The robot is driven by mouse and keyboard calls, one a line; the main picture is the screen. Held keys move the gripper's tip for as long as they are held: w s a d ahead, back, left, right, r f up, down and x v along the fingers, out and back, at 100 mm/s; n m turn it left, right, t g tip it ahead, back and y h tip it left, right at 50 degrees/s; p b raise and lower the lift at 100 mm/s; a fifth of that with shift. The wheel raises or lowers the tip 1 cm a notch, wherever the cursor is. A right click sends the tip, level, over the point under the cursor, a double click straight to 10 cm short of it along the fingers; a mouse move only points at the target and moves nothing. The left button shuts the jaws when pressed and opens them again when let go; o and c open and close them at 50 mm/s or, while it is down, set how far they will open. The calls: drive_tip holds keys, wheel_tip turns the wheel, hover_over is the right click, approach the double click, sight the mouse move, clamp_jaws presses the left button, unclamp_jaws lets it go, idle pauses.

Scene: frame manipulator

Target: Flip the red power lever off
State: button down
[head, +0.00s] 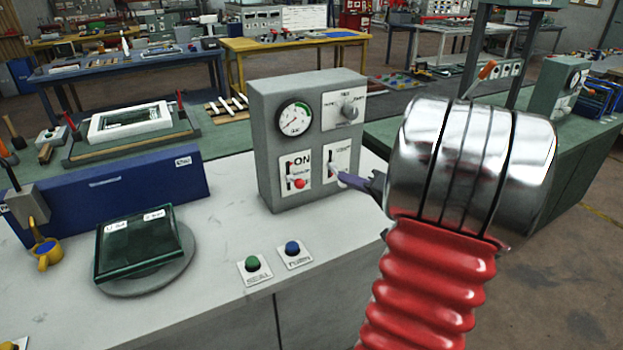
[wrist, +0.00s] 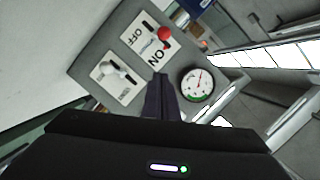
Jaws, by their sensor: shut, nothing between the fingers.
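A grey control box (head: 266,140) stands on the white bench. On its front left plate, marked ON at the top, is the lever with a red ball knob (head: 299,183). The wrist view shows the red knob (wrist: 165,33) beside its slot, with OFF and ON printed on the plate; its exact setting is hard to tell. My gripper (head: 345,178) is shut and empty, its tips by the right plate with the white lever (wrist: 112,69). In the wrist view my gripper (wrist: 160,80) overlaps the box face near ON, apart from the red knob.
A dial gauge (head: 295,118) and a rotary knob (head: 350,108) sit above the levers. Green (head: 252,263) and blue (head: 292,248) buttons lie on the bench in front. A glass-topped block (head: 140,243) stands at left. The bench before the box is otherwise clear.

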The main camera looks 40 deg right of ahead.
sight(300, 184)
drive_tip(key=shift+d, duration=0.15)
drive_tip(key=w+a+f, duration=0.2)
drive_tip(key=w+f, duration=0.2)
drive_tip(key=w, duration=0.6)
drive_tip(key=shift+w+a, duration=0.25)
drive_tip(key=shift+w, duration=0.05)
idle(0.3)
drive_tip(key=shift+d+f, duration=0.1)
drive_tip(key=shift+f, duration=0.05)
idle(0.3)
